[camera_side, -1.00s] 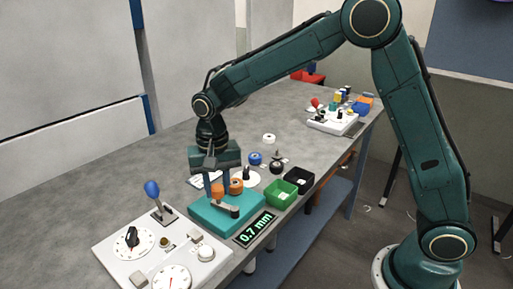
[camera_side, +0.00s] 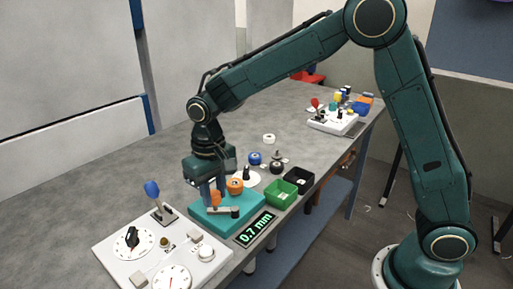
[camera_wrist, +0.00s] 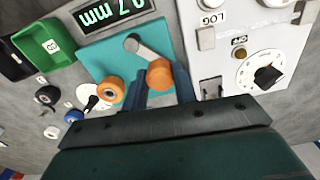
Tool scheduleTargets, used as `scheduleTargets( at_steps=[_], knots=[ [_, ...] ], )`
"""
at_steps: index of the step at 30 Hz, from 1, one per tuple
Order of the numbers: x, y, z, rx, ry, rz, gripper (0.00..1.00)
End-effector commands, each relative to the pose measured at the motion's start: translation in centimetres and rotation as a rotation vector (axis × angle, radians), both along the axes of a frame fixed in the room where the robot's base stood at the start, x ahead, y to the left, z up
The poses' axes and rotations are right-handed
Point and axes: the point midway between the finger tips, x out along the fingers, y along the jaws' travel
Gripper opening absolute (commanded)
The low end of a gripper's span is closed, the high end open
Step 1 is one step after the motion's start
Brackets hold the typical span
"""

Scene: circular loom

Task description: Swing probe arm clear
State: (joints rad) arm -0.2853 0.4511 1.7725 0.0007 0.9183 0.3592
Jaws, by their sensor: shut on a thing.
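The probe arm (camera_side: 226,210) is a short grey bar on a teal block (camera_side: 240,221), with a dark pivot end and an orange knob (camera_side: 215,198) at its other end. In the wrist view the bar (camera_wrist: 143,51) runs from its pivot to the orange knob (camera_wrist: 159,72). My gripper (camera_wrist: 160,85) points down, its two blue fingers on either side of the knob and shut on it. In the side view the fingers (camera_side: 213,196) partly hide the knob.
A display (camera_side: 255,229) reads 0.7 mm. A white panel (camera_side: 203,270) with dials and a blue-knobbed lever (camera_side: 153,190) lies at the near left. Green (camera_side: 281,193) and black (camera_side: 298,180) bins stand right of the block. The table behind is mostly clear.

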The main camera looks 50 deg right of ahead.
Motion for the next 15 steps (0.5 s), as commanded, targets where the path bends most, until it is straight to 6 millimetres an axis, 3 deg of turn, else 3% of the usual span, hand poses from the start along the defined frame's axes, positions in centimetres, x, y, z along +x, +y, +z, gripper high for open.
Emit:
scheduleTargets(
  at_steps=[7, 8, 9, 11, 15],
  knots=[
    [-0.03, 0.1, 0.08, 0.002, -0.001, 0.008, 0.0],
    [-0.03, 0.1, 0.08, 0.002, -0.001, 0.008, 0.32],
    [-0.03, 0.1, 0.07, 0.002, 0.0, 0.008, 0.4],
    [-0.02, 0.09, 0.06, 0.001, 0.0, 0.007, 0.5],
    [-0.02, 0.06, 0.04, 0.001, 0.0, 0.005, 0.5]
  ],
)
